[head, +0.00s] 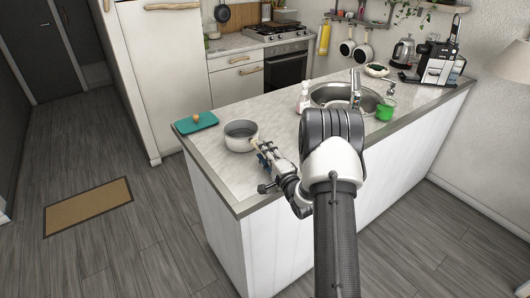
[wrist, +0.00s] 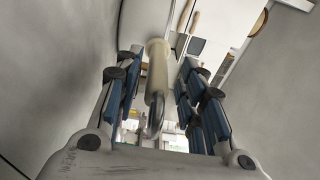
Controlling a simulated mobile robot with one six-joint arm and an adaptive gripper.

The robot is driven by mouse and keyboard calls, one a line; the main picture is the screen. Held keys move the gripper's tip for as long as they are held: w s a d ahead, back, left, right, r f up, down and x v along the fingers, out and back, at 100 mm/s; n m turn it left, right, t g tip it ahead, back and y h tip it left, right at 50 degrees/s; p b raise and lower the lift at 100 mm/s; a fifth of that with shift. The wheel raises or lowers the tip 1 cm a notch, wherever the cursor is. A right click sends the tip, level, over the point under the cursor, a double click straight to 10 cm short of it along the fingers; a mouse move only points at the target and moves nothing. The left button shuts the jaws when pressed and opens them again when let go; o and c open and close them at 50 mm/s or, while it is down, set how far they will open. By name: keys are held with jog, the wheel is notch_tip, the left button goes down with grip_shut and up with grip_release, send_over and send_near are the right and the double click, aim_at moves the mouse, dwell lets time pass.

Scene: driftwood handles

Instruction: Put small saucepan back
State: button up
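The small grey saucepan (head: 240,136) stands upright on the near left part of the island counter (head: 222,172). Its pale handle points toward my gripper (head: 265,158), which is at the handle in the head view. In the wrist view the beige handle (wrist: 158,70), with a metal loop at its end, lies between the blue finger pads of my gripper (wrist: 157,98). Gaps show on both sides of the handle, so my gripper looks open around it. The pan's body is hard to make out in the wrist view.
Pans (head: 347,49) hang from a wall rail behind the sink (head: 340,96). A teal board (head: 197,124) with a small round item lies left of the saucepan. A soap bottle (head: 303,99), green cup (head: 385,110), kettle (head: 402,53) and coffee machine (head: 438,64) stand farther right.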

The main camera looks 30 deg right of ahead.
jog(key=s, duration=0.4)
jog(key=s+p, duration=0.1)
jog(key=s, duration=0.2)
jog(key=s+a, duration=0.1)
jog(key=s, duration=0.3)
jog(key=shift+s+f+p, duration=0.15)
jog(key=shift+s+p, duration=0.15)
jog(key=shift+p, duration=0.05)
